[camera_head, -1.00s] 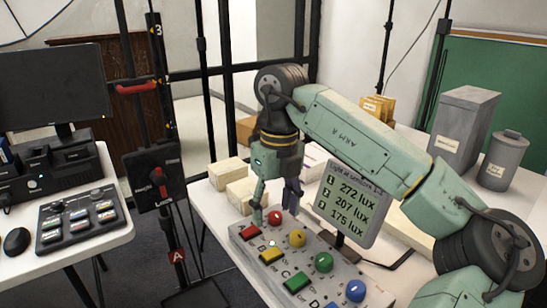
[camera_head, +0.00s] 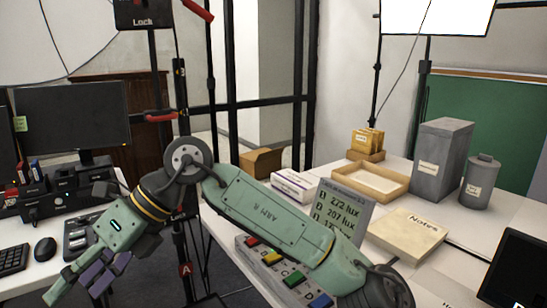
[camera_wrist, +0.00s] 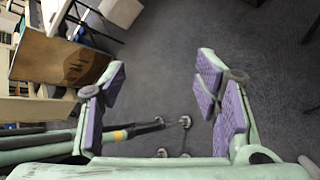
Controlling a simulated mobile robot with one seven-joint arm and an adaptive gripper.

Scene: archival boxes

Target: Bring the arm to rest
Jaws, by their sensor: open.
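My gripper (camera_head: 82,283) is at the lower left of the head view, in front of the left table's edge. Its pale green fingers with purple pads point down and to the left. In the wrist view my gripper (camera_wrist: 165,85) is open, with a wide gap between the pads and nothing between them. Dark grey floor (camera_wrist: 240,50) shows past the fingers. My forearm stretches across the head view from the lower right and hides part of the button panel (camera_head: 248,243).
The left table holds a monitor (camera_head: 72,118), a mouse (camera_head: 45,249) and a keyboard (camera_head: 12,260). The right table holds a lux display (camera_head: 340,212), a wooden tray (camera_head: 395,181), a Notes box (camera_head: 408,233) and grey containers (camera_head: 440,160). A black stand (camera_head: 184,130) rises between the tables.

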